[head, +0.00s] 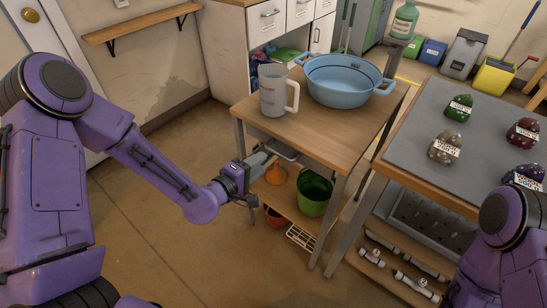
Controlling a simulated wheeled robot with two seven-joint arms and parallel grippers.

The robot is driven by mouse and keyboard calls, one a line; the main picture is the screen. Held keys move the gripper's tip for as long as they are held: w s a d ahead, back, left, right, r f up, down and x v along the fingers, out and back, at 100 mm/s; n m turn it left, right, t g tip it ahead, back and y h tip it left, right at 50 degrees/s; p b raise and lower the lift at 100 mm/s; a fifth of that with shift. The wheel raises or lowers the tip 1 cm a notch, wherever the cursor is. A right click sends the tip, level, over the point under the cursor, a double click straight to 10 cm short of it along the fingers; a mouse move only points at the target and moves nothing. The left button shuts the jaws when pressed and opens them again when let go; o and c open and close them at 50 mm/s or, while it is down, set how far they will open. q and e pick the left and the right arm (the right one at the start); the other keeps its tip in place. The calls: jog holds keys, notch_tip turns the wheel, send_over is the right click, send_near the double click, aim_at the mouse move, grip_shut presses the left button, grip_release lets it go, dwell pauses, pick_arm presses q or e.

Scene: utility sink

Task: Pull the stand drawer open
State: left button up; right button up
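The stand (331,133) is a small wooden-topped table with grey metal legs in the middle of the head view. A grey metal handle (283,150) shows just under the front edge of its top. The drawer front is mostly hidden by the top, so I cannot tell how far it is out. My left gripper (261,182) is at the stand's front left, close to the handle. Its grey fingers look spread apart, with nothing visible between them. I cannot tell whether a finger touches the handle. My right gripper is out of view; only my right arm shows at lower right.
A clear jug (274,91) and a blue basin (343,79) stand on the top. The lower shelf holds a green bucket (314,193) and an orange funnel (275,174). A grey-topped table (429,112) with painted stones is at right. The floor in front is clear.

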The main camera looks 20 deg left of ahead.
pick_arm(q)
jog(key=x, duration=0.7)
jog(key=shift+w+d+f, duration=0.1)
jog(key=shift+w, duration=0.05)
grip_shut()
